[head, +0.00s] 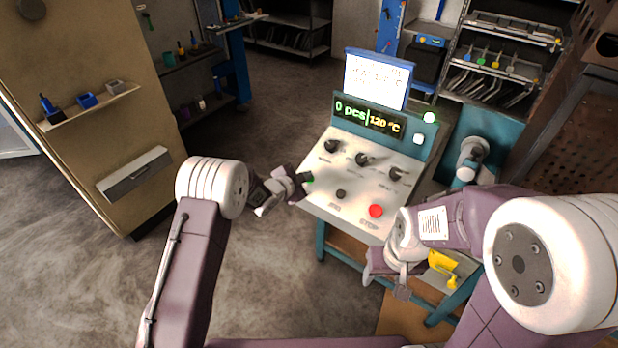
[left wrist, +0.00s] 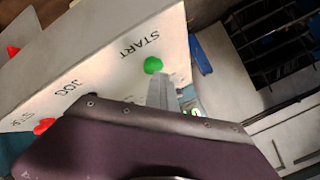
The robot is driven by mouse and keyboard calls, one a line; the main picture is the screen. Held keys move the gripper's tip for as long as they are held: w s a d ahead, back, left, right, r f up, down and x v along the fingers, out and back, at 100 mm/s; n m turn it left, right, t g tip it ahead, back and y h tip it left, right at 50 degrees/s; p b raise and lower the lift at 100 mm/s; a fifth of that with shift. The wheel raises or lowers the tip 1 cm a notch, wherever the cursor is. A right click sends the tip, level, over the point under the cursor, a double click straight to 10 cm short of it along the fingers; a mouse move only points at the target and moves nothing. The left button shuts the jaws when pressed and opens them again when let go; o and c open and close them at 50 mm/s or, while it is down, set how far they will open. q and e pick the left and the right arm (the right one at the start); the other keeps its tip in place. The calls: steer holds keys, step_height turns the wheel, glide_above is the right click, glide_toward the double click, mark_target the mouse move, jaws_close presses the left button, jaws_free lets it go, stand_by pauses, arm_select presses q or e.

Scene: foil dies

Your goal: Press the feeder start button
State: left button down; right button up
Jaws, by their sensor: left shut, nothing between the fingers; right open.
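The feeder's sloped control panel (head: 345,185) stands right of centre in the head view. The green start button (left wrist: 153,65) shows beside the word START in the left wrist view; in the head view it is mostly hidden by my left gripper (head: 304,183). That gripper is shut and empty at the panel's left edge. In the left wrist view its fingertips (left wrist: 157,80) are right at the green button; I cannot tell whether they touch it. My right gripper (head: 386,278) is open and low, in front of the panel's right side.
A red stop button (head: 376,211), a dark jog button (head: 340,194) and several black knobs (head: 362,159) share the panel. The display (head: 368,117) reads 0 pcs and 120 °C. A cabinet (head: 90,100) stands left; floor between is clear.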

arm_select(q)
steer(key=shift+s+a+r+p, duration=0.2)
steer(key=shift+r+p, duration=0.3)
steer(key=shift+r, duration=0.3)
